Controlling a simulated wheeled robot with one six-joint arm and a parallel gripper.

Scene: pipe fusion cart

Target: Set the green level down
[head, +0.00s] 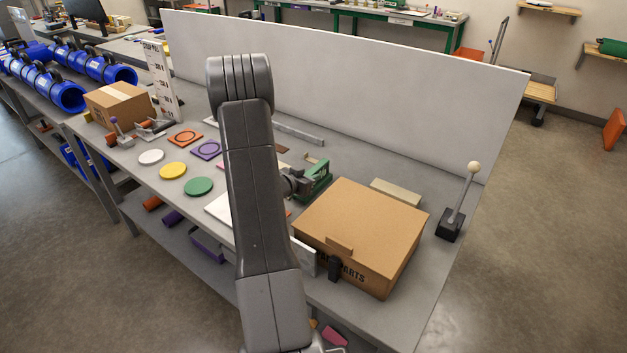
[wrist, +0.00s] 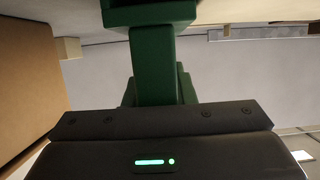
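The green level (head: 318,182) is at my gripper (head: 303,184), just behind the cardboard parts box in the head view. In the wrist view the green level (wrist: 153,65) runs down from the top edge to the dark gripper body, and its lower part is hidden there. My gripper appears shut on it, though the fingertips are mostly hidden. I cannot tell whether the level touches the bench top or hangs a little above it.
A cardboard parts box (head: 360,232) stands close on the right, with a lever (head: 459,205) beyond it. Coloured discs, white (head: 151,157), yellow (head: 173,170) and green (head: 198,187), lie on the left. A pale panel (head: 350,80) borders the bench's back.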

